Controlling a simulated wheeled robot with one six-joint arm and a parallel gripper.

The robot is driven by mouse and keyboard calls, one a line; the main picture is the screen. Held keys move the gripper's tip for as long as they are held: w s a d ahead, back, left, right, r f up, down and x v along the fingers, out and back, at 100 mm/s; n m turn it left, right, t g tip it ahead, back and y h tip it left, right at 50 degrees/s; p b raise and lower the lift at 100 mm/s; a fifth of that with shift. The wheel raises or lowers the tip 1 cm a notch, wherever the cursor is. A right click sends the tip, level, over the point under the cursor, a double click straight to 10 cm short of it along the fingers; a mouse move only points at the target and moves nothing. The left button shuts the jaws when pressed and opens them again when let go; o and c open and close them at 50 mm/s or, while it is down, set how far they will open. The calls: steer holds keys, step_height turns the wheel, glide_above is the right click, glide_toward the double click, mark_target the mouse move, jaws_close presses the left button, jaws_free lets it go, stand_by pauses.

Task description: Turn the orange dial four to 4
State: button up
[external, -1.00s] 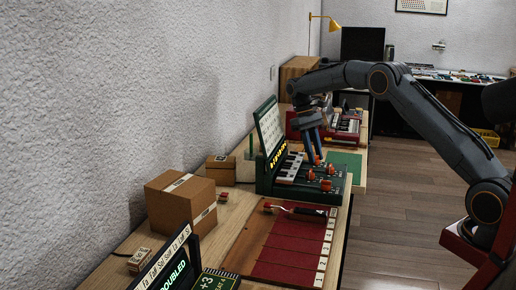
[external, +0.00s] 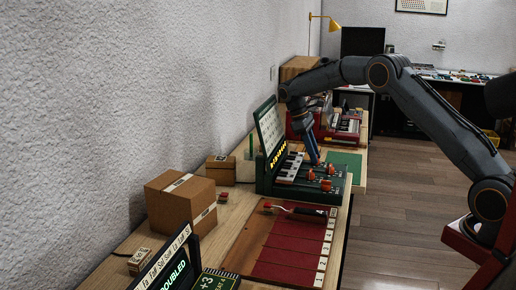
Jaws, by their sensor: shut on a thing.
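The green piano-like device (external: 343,187) stands on the long table, with white keys (external: 291,167) and a raised back panel (external: 269,130). Orange dials sit on its right part: one nearest the camera (external: 326,185), one to its left (external: 311,175) and one farther back (external: 331,169). My gripper (external: 316,162) points down at the device from above. Its blue fingers are shut on the far orange dial, which they mostly hide. The dial numbers and the pointer positions are too small to read.
A red-handled tool (external: 295,210) lies on the red mat (external: 285,250) in front of the device. Cardboard boxes (external: 180,203) stand to the left by the wall. A red device (external: 347,127) and a green mat (external: 345,162) lie beyond.

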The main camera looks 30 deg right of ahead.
mark_target(308, 163)
stand_by(0.3)
steer(key=o, duration=1.1)
steer(key=shift+b+v, duration=0.85)
steer(key=shift+v, duration=3.05)
steer(key=s+d+f+m, duration=0.1)
steer(key=s, duration=0.3)
steer(key=s+d+f+m+t+y, duration=0.1)
steer(key=s, duration=0.4)
steer(key=s+d+f+m, duration=0.1)
steer(key=s, duration=0.4)
steer(key=shift+d+f+t+y, duration=0.25)
steer(key=shift+d+t+y, duration=0.05)
steer(key=shift+d, duration=0.05)
steer(key=s+f+m, duration=0.1)
steer(key=s+f, duration=0.1)
steer(key=s, duration=0.6)
steer(key=s+d+f+m+t, duration=0.1)
steer(key=s+f+m, duration=0.1)
steer(key=s, duration=0.7)
steer(key=s+d+f+m+y, duration=0.1)
steer(key=s+f+m, duration=0.1)
steer(key=s, duration=0.6)
steer(key=shift+s+f+t, duration=0.2)
steer(key=shift+f+t, duration=0.2)
steer(key=shift+f, duration=0.4)
